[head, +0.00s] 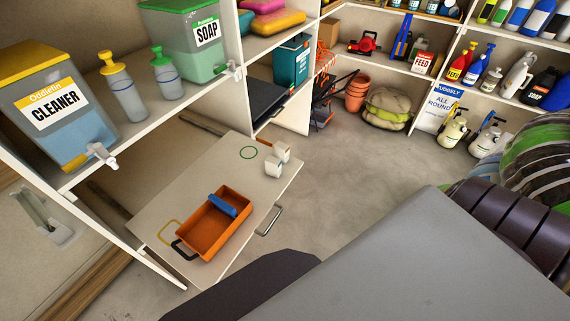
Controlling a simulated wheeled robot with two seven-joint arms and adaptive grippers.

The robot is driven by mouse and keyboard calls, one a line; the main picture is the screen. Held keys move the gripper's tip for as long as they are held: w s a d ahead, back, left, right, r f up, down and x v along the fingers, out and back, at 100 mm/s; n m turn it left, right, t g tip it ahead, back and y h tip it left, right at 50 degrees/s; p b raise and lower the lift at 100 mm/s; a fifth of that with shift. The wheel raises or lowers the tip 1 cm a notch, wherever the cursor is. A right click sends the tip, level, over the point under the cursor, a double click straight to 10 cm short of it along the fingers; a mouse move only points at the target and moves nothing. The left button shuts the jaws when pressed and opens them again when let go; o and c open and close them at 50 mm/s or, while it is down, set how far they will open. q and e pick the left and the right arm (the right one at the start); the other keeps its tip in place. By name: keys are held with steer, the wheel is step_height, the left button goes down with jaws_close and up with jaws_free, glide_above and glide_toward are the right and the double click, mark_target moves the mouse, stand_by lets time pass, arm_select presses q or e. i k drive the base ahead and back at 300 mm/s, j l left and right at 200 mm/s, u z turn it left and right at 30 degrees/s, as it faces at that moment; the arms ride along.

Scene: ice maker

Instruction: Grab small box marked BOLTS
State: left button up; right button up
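I cannot make out any box marked BOLTS in the head view. Two small white items (277,162) stand on the pull-out board near its right edge; they look like small boxes or cups, and no lettering on them is readable. A small box marked FEED (421,63) stands on the back shelf. Neither my left nor my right gripper is in view.
An orange tray (215,222) with a blue item (223,205) in it lies on the pull-out board (185,185). CLEANER (55,105) and SOAP (190,40) dispensers stand on the left shelf. The grey floor (350,185) beyond is clear.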

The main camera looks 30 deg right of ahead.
mark_target(273, 165)
steer(key=z, duration=0.95)
steer(key=k+l+u, duration=0.1)
steer(key=l, duration=0.1)
